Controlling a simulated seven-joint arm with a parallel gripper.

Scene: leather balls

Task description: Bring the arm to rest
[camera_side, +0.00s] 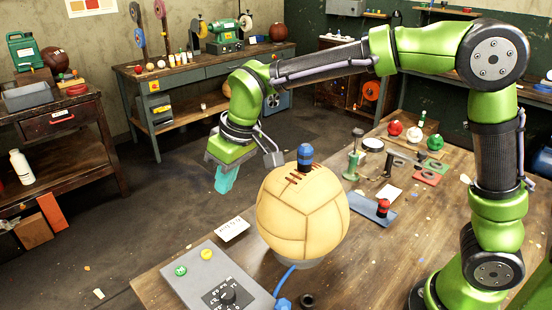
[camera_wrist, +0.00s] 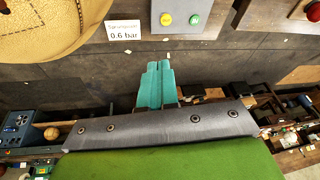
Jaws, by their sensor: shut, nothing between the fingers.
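My gripper (camera_side: 226,178) is at the end of the green arm, in the air beyond the far left edge of the workbench. Its teal fingers point down and are together with nothing between them. In the wrist view the fingers (camera_wrist: 155,80) stand side by side, closed, over the dark floor. A large tan leather ball (camera_side: 302,215) with brown lacing sits on a support on the bench, to the right of my gripper and apart from it. A blue cap-like piece (camera_side: 305,156) stands on top of the ball. The ball also shows at the top left of the wrist view (camera_wrist: 50,25).
A grey control box (camera_side: 215,280) with buttons and a dial stands at the bench front. A small card (camera_side: 232,229) reading 0.6 bar (camera_wrist: 124,30) lies beside the ball. Small balls (camera_side: 395,129), tools and a blue tray (camera_side: 372,208) occupy the bench behind. Open floor lies left of my gripper.

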